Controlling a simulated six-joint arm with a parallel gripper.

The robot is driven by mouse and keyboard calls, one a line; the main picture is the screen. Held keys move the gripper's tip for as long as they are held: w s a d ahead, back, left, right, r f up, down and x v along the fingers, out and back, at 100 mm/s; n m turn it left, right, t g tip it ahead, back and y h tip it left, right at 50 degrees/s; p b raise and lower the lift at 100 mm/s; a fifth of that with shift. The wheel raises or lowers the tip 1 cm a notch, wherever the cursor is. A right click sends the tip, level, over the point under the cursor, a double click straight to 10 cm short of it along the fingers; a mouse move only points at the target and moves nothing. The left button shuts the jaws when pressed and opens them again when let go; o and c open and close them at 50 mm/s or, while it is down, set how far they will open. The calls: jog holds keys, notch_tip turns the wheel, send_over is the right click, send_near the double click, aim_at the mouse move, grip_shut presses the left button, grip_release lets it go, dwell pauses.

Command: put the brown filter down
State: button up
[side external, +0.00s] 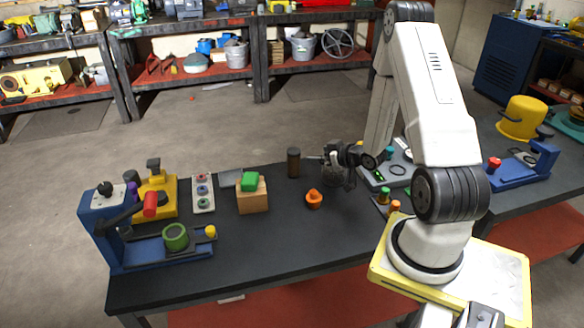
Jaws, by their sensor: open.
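The brown filter (293,163) is a small dark brown cylinder standing upright on the black table, near its back edge. My gripper (314,160) is just to the right of the filter, held low and pointing left toward it. Its jaws are open, and the filter appears to stand free of them. The fingertips are small in this view, so I cannot tell the exact gap between them and the filter.
An orange part (314,198) sits in front of my gripper. A wooden block (251,198) with a green piece on it stands left of the filter. A blue fixture (160,235) fills the table's left end. Bare table lies in the front middle.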

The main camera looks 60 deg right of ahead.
jog(key=shift+w+a, duration=0.1)
jog(key=w+a+r+n+g+y, duration=0.1)
jog(key=w+a+r+g, duration=0.15)
jog(key=a, duration=0.45)
jog(key=w+a+r+n+g, duration=0.1)
jog(key=a+r+g, duration=0.2)
jog(key=a, duration=0.4)
jog(key=s+a+r+g+y, duration=0.1)
jog(key=s+a+r+g, duration=0.1)
jog(key=s+a, duration=0.2)
jog(key=s+a+r+g+y, duration=0.1)
jog(key=s+a+r+g, duration=0.1)
jog(key=a, duration=0.9)
jog(key=shift+s+a+n+g, duration=0.2)
jog(key=shift+s+n+g, duration=0.25)
jog(key=shift+s, duration=0.9)
